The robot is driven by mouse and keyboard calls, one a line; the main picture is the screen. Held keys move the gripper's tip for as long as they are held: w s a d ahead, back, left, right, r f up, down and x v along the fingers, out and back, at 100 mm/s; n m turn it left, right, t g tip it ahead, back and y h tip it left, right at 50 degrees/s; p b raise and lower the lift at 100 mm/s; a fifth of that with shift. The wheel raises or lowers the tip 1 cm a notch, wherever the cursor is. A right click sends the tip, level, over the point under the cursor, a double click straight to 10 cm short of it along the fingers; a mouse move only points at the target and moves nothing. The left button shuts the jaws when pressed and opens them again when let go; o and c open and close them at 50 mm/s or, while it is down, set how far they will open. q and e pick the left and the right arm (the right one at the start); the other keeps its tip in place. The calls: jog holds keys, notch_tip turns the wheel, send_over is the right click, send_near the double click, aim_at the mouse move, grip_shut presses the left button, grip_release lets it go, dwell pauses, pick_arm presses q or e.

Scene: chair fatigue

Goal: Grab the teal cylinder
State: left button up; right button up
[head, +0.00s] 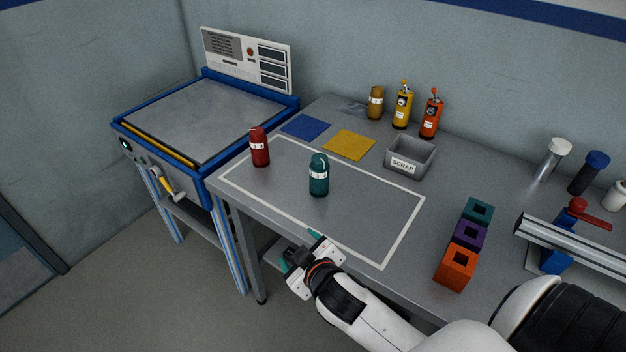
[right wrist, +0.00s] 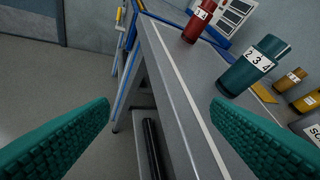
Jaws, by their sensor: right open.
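The teal cylinder (head: 319,176) stands upright on the grey table inside the white outlined rectangle. It has a white label band, and the right wrist view shows it (right wrist: 251,66) with "2 3 4" on the label. My right gripper (head: 302,246) is at the table's front edge, nearer to me than the cylinder and apart from it. Its two teal fingers (right wrist: 163,140) are spread wide with nothing between them in the right wrist view. The cylinder is beyond the right-hand finger there. My left gripper is not in view.
A red cylinder (head: 259,147) stands left of the teal one. A blue mat (head: 306,126), a yellow mat (head: 349,145) and a scrap bin (head: 409,156) lie behind. Coloured blocks (head: 469,234) stand at the right. The outlined area around the teal cylinder is mostly clear.

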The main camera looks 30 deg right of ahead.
jog(key=w+a+r+n+t+y, duration=0.4)
jog(key=r+n, duration=0.1)
jog(key=r, duration=0.4)
jog(key=w+a+r+n+t+y, duration=0.35)
jog(key=w+r+n, duration=0.2)
jog(key=r, duration=0.25)
jog(key=s+a+r+n+g+y, duration=0.1)
jog(key=a+r+n+g+y, duration=0.2)
jog(key=n+y, duration=0.4)
jog(key=n+g+h, duration=1.2)
jog(key=g+h, duration=0.1)
jog(key=h, duration=0.1)
send_over(325, 163)
jog(key=s, duration=0.3)
notch_tip(325, 163, down, 7)
jog(key=shift+t, duration=0.25)
jog(key=x, duration=0.5)
jog(key=shift+w+a+p, duration=0.35)
jog(key=shift+p, duration=0.05)
jog(key=x, duration=0.2)
jog(key=p+x, duration=0.1)
jog(key=x, duration=0.3)
jog(key=shift+w+a+f, duration=0.2)
